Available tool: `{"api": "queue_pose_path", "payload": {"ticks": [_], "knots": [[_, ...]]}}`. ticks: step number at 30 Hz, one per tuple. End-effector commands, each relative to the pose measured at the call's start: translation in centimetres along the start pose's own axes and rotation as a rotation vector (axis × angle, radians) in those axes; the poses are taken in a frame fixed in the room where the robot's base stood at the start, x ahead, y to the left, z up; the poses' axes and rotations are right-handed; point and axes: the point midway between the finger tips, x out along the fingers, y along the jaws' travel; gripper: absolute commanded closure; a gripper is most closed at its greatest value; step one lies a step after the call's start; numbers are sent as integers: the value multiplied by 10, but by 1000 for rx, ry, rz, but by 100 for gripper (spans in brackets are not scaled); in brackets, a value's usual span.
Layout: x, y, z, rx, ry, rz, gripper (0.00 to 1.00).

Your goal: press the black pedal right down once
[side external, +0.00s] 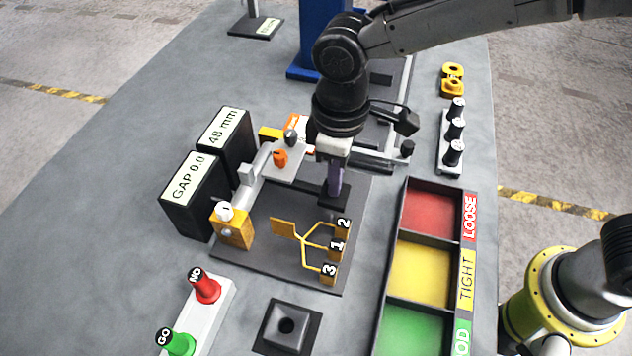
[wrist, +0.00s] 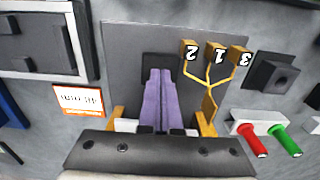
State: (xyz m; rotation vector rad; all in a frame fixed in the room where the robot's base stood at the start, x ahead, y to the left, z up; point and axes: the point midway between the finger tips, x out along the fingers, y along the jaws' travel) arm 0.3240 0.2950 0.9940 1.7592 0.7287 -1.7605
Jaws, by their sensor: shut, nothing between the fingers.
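The black pedal (side external: 324,188) appears as a low dark piece on the dark grey base plate, left of the tray. My gripper (side external: 334,196) is above it, pointing down, with its purple fingers shut and empty. In the wrist view the shut fingers (wrist: 160,76) lie over the dark pedal (wrist: 160,60), covering much of it. The fingertips are at or just above the pedal; I cannot tell if they touch it, nor how far down it is.
Yellow blocks numbered 2, 1 and 3 (side external: 337,246) stand close by. A tray (side external: 393,262) with red, yellow and green compartments is to the right. Displays (side external: 188,195) read "GAP 0.0" and "48 mm". Red NO (side external: 205,286) and green GO buttons and a black holed block (side external: 287,327) are in front.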

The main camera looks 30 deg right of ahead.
Motion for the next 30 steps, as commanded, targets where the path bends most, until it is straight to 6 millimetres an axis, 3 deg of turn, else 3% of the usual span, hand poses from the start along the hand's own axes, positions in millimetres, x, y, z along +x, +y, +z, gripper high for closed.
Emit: {"api": "queue_pose_path", "payload": {"ticks": [23,30], "knots": [[29,0,1,0,-3,0,100],[29,0,0,0,-2,0,100]]}}
